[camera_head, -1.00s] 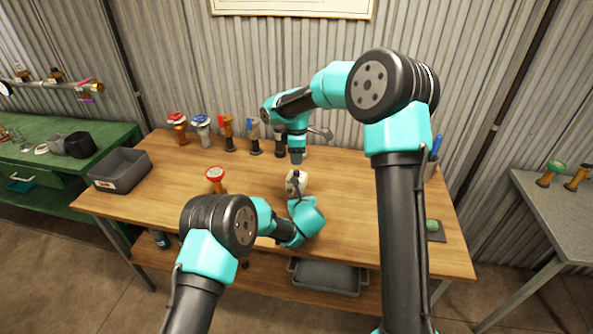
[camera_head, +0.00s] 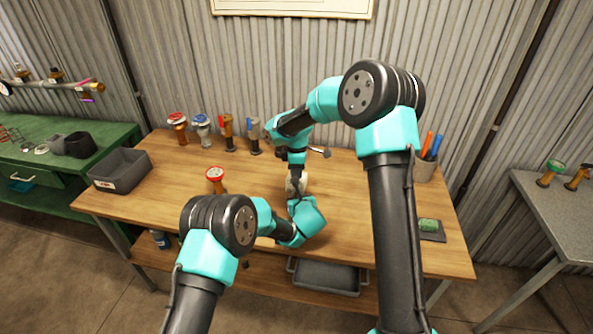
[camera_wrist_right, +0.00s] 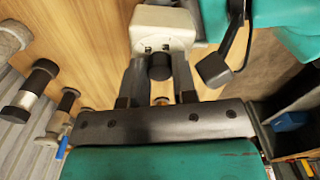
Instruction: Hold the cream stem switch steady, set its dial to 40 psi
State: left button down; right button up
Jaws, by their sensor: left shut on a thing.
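The cream stem switch (camera_head: 289,187) is at the middle of the wooden bench, mostly hidden behind both grippers in the head view. In the right wrist view its cream housing (camera_wrist_right: 163,28) is at the top, with a dark round dial (camera_wrist_right: 160,66) facing me. My left gripper (camera_head: 297,195) is shut on the switch from the near side. My right gripper (camera_head: 296,172) is above it, pointing down. In the right wrist view my right gripper (camera_wrist_right: 160,78) is open, one finger on each side of the dial, with narrow gaps. The dial's markings are not visible.
Several valves, one with a red wheel (camera_head: 177,125), line the back edge. A red-topped valve (camera_head: 215,178) stands left of my left gripper. A grey bin (camera_head: 120,171) is at the left, a pen cup (camera_head: 425,168) and a green roll (camera_head: 428,225) at the right.

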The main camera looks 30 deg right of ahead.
jog(key=shift+c, duration=1.2)
jog(key=shift+m, duration=2.3)
jog(key=o, duration=0.7)
jog(key=shift+c, duration=0.2)
jog(key=shift+r, duration=0.15)
notch_tip(320, 180, up, 12)
